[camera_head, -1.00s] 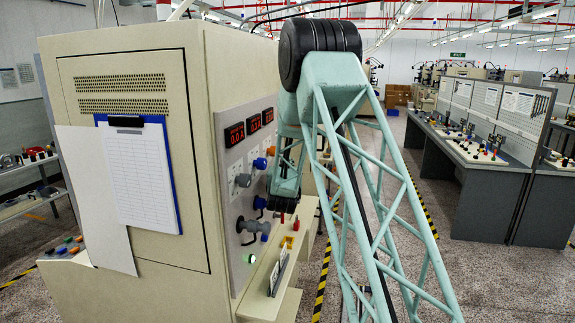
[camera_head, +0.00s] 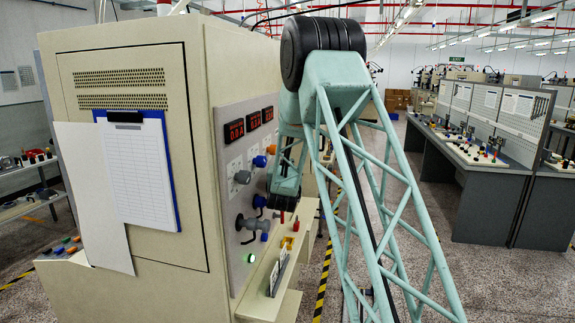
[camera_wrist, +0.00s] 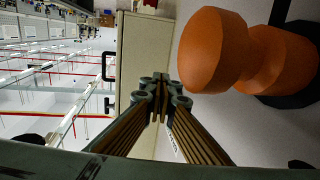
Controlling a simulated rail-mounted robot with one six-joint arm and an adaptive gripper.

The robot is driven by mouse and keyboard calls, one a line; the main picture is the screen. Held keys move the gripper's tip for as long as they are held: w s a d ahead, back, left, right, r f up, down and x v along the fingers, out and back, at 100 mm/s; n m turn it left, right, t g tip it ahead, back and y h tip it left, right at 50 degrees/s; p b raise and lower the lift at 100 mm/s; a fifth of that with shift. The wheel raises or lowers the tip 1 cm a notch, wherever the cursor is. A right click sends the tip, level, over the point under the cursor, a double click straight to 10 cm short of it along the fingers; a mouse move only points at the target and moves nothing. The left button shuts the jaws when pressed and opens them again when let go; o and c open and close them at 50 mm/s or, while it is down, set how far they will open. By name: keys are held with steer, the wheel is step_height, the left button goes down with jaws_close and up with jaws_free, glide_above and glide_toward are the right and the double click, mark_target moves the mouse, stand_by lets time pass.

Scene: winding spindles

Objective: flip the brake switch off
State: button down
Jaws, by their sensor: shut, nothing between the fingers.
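The control panel (camera_head: 232,190) on the side of a beige cabinet carries the switches and knobs. An orange knob (camera_head: 271,149), a blue knob (camera_head: 260,161) and a grey knob (camera_head: 242,177) show on its upper part. A grey lever-like fitting (camera_head: 250,223) and another blue knob (camera_head: 264,237) are lower. I cannot tell which control is the brake switch. In the wrist view, a large orange knob (camera_wrist: 222,48) stands close on the right. My gripper (camera_wrist: 160,84) is shut and empty, beside this knob with a visible gap in the picture. In the head view my arm hides part of the panel.
Red digital displays (camera_head: 253,121) top the panel, and a green light (camera_head: 250,258) is lit near its bottom. A beige ledge (camera_head: 268,272) juts out below. A clipboard (camera_head: 140,170) hangs on the cabinet. A long workbench (camera_head: 468,160) stands right, across open floor.

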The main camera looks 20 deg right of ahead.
steer(key=shift+w+d+f+b, duration=0.3)
steer(key=shift+f+b, duration=0.25)
steer(key=shift+b, duration=1.45)
steer(key=shift+w+d+b, duration=0.25)
steer(key=shift+w+b, duration=0.1)
steer(key=shift+b, duration=1.15)
steer(key=shift+s+a+r+p, duration=0.5)
steer(key=shift+s+p, duration=0.05)
steer(key=shift+p, duration=2.6)
steer(key=shift+s+a+r+p, duration=0.25)
steer(key=shift+s+r+p, duration=0.2)
steer(key=shift+p, duration=2.7)
